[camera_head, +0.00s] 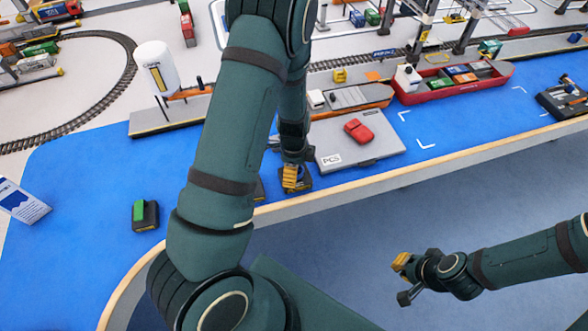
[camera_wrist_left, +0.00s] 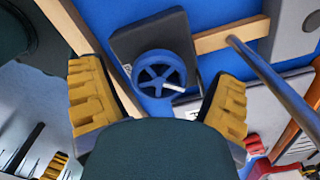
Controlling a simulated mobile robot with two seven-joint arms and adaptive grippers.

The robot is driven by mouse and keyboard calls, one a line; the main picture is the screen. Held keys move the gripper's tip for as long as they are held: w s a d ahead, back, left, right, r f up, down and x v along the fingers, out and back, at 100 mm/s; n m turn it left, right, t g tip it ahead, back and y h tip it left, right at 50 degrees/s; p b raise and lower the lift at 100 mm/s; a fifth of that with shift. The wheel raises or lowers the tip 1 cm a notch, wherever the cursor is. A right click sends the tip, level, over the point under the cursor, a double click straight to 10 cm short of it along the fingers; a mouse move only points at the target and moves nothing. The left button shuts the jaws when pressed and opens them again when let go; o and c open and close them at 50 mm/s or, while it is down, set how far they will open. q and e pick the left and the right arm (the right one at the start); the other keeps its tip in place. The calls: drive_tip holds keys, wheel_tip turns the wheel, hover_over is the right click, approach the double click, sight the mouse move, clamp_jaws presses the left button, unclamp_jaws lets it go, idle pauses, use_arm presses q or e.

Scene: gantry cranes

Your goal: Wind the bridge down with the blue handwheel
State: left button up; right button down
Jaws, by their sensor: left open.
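The blue handwheel (camera_wrist_left: 158,72) shows in the left wrist view, with spokes and a pale handle, on a dark box (camera_wrist_left: 140,38). My left gripper (camera_head: 290,178) is open at the table's front edge in the head view. In the left wrist view its yellow-padded fingers stand on either side of the wheel, apart from it. In the head view the gripper hides the wheel, and only part of the dark box shows. My right gripper (camera_head: 401,279) is open and empty, over the floor in front of the table. I cannot make out which part is the bridge.
A grey case marked PCS (camera_head: 350,150) with a red object (camera_head: 358,131) on it lies right of my left gripper. A small box with a green top (camera_head: 141,212) stands to the left. A red ship (camera_head: 450,82) is behind.

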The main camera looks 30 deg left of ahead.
use_arm(q)
drive_tip(key=shift+f, duration=0.15)
drive_tip(key=c, duration=1.2)
